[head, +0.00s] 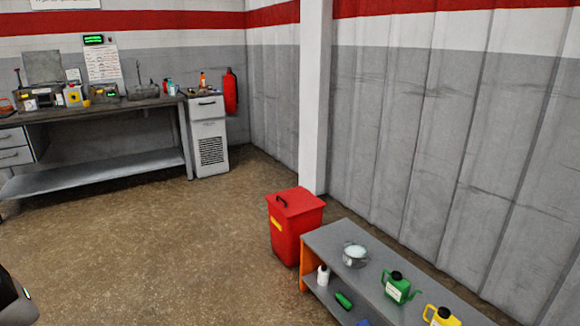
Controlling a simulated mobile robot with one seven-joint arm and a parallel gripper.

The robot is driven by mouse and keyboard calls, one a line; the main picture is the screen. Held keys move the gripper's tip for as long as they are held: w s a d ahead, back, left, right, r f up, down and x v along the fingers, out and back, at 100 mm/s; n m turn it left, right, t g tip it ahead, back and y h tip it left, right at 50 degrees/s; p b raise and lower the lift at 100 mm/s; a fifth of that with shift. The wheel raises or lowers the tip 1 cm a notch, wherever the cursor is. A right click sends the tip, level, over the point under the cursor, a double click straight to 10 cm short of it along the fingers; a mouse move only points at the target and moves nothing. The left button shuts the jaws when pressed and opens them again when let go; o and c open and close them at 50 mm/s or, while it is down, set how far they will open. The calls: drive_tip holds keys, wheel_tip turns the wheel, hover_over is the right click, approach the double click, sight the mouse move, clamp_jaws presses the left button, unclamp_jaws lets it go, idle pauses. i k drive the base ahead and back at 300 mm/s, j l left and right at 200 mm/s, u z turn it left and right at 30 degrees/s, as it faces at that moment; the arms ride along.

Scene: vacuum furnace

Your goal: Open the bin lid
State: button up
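A red bin (297,238) stands on the floor by the white wall pillar, just right of the picture's middle. Its red lid (298,202) is closed on top. A dark handle (281,201) sits at the lid's left side, and a yellow label is on the bin's front. My gripper is not in view. A dark rounded part at the lower left edge may be part of me, but I cannot tell which.
A low grey bench (345,234) stands right of the bin, close to it, holding a metal pot (355,255), a green can (398,287) and a yellow can (441,317). A workbench (100,170) lines the back left wall. The brown floor (160,240) left of the bin is clear.

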sight(294, 202)
drive_tip(key=i+u, duration=0.3)
drive_tip(key=i, duration=0.9)
drive_tip(key=i+j+z, duration=0.15)
drive_tip(key=i, duration=0.45)
drive_tip(key=i+j+z, duration=0.15)
drive_tip(key=i, duration=0.5)
drive_tip(key=i+j+z, duration=0.15)
drive_tip(key=i+z, duration=0.15)
drive_tip(key=i, duration=0.15)
drive_tip(key=i+j+z, duration=0.3)
drive_tip(key=i, duration=0.15)
